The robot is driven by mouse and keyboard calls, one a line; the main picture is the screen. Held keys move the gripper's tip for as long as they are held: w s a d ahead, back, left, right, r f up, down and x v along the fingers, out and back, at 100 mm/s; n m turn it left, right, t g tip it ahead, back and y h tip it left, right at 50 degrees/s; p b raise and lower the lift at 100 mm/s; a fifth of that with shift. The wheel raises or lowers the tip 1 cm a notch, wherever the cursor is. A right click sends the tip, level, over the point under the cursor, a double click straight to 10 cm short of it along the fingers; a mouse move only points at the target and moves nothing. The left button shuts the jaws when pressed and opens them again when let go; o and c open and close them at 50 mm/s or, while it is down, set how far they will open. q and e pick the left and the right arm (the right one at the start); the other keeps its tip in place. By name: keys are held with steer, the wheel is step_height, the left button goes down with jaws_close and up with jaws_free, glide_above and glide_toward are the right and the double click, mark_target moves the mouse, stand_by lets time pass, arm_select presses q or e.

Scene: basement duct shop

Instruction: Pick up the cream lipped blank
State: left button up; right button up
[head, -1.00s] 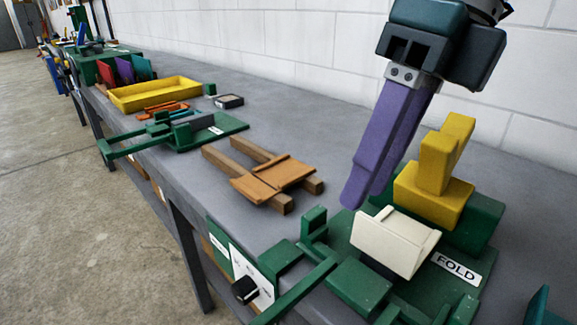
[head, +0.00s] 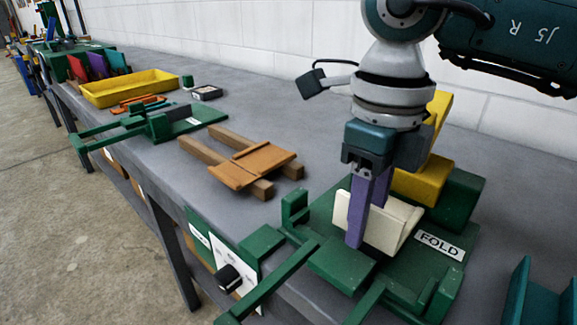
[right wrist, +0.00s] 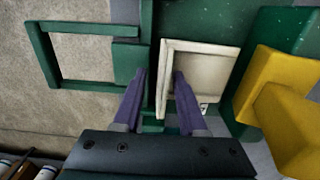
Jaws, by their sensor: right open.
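The cream lipped blank (head: 398,232) sits on the green FOLD machine (head: 330,258), with an upturned lip along one side. It also shows in the right wrist view (right wrist: 205,82). My right gripper (head: 368,218) is open and points down at the blank with its two purple fingers. In the right wrist view the fingers (right wrist: 158,95) lie on either side of the blank's left lip, one over the green machine and one over the cream face. I cannot tell whether they touch it. The near finger hides part of the lip in the head view. My left gripper is out of view.
A yellow block (head: 424,178) stands close behind the blank. An orange blank (head: 250,166) lies on wooden bars to the left. Green handle bars (head: 275,285) reach past the bench's front edge. A yellow tray (head: 130,88) is farther back.

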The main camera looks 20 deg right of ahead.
steer(key=shift+f+b, duration=0.3)
stand_by(0.5)
stand_by(0.3)
jaws_close()
stand_by(0.4)
